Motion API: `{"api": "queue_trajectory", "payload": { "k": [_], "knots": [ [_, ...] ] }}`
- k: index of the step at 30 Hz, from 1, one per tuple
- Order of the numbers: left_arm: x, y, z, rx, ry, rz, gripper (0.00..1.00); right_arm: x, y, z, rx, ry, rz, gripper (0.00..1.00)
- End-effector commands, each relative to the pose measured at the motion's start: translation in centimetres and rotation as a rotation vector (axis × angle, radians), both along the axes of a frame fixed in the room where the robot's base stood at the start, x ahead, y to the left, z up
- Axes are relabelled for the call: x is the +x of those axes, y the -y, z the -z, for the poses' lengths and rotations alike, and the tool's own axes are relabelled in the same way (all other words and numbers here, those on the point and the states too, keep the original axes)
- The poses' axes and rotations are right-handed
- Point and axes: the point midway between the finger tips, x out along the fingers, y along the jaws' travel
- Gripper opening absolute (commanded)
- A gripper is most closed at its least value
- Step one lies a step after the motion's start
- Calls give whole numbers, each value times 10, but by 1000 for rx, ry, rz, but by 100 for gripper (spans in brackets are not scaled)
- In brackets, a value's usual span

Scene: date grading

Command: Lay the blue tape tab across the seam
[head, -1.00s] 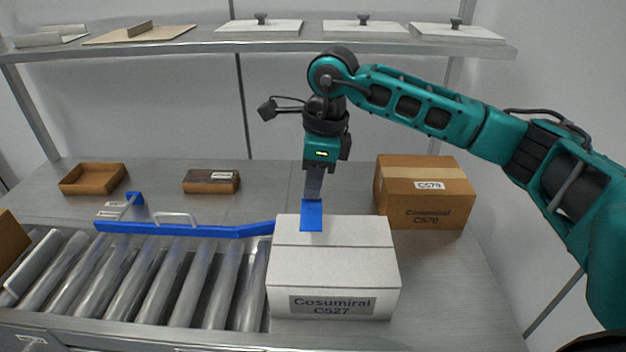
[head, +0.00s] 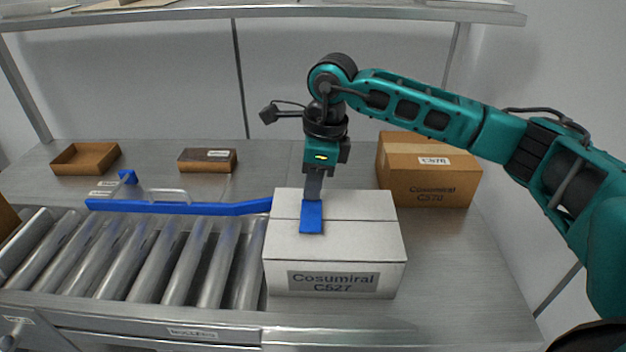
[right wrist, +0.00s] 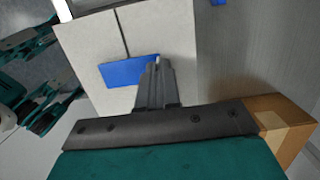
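A white carton labelled Cosumiral C527 (head: 350,245) stands at the right end of the rollers. Its top seam (head: 365,220) runs left to right; the right wrist view also shows the seam (right wrist: 124,35). My right gripper (head: 313,198) is over the left part of the top, pointing down. Its fingers (right wrist: 158,68) are shut on one end of the blue tape tab (head: 311,220). The tab overlaps the seam line in the head view, and the seam meets its edge in the right wrist view. I cannot tell whether it touches the carton. My left gripper is not in view.
A brown C570 carton (head: 430,185) stands behind and right. A blue rail (head: 180,208) crosses above the rollers (head: 150,260), ending near the white carton. Two small brown trays (head: 85,158) (head: 207,166) lie at the back left. The bench right of the white carton is clear.

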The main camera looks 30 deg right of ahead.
Motion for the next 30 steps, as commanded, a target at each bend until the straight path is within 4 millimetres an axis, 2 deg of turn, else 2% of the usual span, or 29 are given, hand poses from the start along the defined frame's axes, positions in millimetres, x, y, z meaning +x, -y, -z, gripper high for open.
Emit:
{"api": "queue_trajectory", "payload": {
  "k": [30],
  "knots": [
    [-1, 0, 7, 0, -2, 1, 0, 0, -1, 7, 1, -1, 0, 0]
  ]
}}
